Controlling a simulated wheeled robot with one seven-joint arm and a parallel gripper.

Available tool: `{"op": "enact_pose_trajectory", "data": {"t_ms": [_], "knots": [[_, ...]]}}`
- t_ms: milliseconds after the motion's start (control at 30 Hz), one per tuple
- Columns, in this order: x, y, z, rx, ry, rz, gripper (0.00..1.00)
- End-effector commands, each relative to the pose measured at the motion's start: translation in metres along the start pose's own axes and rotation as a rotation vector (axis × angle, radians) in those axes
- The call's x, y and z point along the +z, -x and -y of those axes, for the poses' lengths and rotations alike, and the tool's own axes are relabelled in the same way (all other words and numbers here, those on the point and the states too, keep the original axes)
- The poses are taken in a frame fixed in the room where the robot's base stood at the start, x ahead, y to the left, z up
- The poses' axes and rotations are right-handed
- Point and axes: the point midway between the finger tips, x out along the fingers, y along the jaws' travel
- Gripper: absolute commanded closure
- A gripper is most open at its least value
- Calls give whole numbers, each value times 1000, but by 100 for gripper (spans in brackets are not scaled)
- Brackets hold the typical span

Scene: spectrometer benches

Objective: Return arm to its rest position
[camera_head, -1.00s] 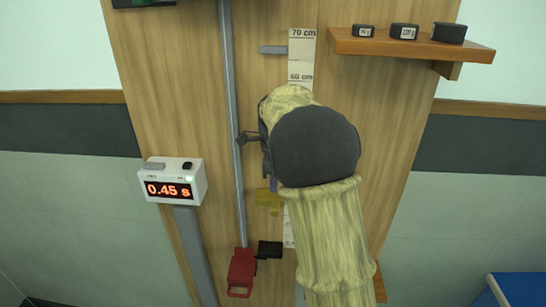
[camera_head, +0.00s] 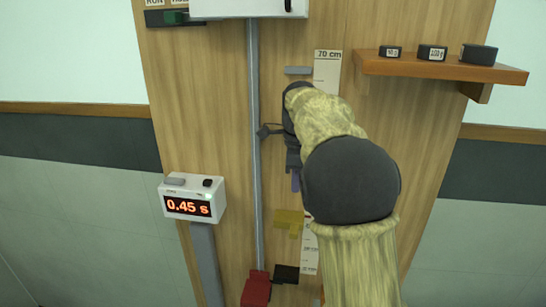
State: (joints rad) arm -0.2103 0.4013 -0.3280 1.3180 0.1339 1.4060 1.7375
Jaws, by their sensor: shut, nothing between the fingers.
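My arm rises from the bottom right of the head view in front of the wooden board (camera_head: 200,120). My gripper (camera_head: 266,131) is on the left side of the arm's far end, its small dark fingers close together beside the grey vertical rail (camera_head: 254,200). I cannot tell whether the fingertips touch the rail. It holds nothing. The arm hides the middle of the measuring scale (camera_head: 327,70).
A timer box (camera_head: 192,198) reading 0.45 s stands left of the rail on a grey post. A red block (camera_head: 256,290) is at the rail's lower end. A shelf (camera_head: 440,68) with three black weights is at the upper right. A white box (camera_head: 245,8) is at the top.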

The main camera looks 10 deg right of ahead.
Motion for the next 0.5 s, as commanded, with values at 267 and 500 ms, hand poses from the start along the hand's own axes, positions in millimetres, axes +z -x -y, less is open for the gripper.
{"op": "enact_pose_trajectory", "data": {"t_ms": [267, 500], "knots": [[-19, -67, -30, -34, 376, 16, 100], [-34, -134, -77, -85, 826, 0, 100]]}}
